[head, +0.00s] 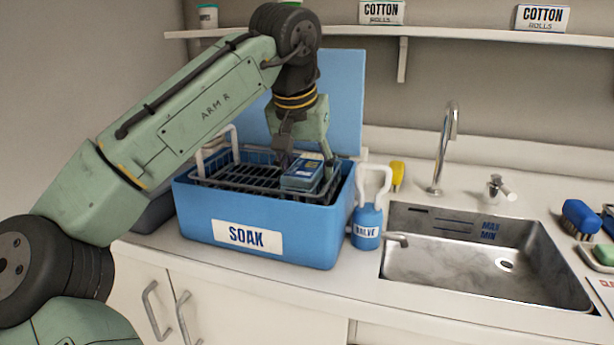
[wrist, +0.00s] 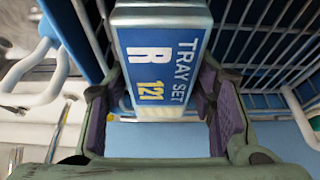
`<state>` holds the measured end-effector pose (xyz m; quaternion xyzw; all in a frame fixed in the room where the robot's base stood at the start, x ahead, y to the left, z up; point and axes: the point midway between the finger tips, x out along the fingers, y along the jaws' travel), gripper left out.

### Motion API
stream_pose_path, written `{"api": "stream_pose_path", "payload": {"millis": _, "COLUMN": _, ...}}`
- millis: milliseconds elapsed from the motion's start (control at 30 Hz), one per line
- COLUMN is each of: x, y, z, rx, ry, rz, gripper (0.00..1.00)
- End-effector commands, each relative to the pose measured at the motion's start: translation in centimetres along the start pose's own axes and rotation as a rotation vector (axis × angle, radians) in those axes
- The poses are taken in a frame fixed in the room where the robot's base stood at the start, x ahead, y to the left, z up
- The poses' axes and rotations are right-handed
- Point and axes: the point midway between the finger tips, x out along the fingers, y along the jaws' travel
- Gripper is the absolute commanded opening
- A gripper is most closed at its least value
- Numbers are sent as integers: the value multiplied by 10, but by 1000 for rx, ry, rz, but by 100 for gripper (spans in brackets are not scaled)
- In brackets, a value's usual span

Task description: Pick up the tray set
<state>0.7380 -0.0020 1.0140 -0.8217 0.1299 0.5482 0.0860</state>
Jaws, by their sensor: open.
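In the head view, the tray set (head: 302,172) sits at the right side of a dark wire rack (head: 243,181) inside the blue SOAK bin (head: 195,212). My gripper (head: 306,156) points down at the tray set from above. In the wrist view my gripper (wrist: 152,92) is open, with one purple-padded finger on each side of the box. Whether either pad touches it, I cannot tell.
The bin's blue lid (head: 343,95) stands up behind it. White rack handles (head: 236,142) rise above the bin's rim. A shelf (head: 440,38) runs along the wall above.

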Motion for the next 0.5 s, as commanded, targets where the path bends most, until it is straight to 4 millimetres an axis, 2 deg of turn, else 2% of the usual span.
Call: {"api": "stream_pose_path", "payload": {"millis": 500, "x": 4, "y": 0, "z": 2, "rx": 1, "ry": 0, "rz": 1, "gripper": 51}}
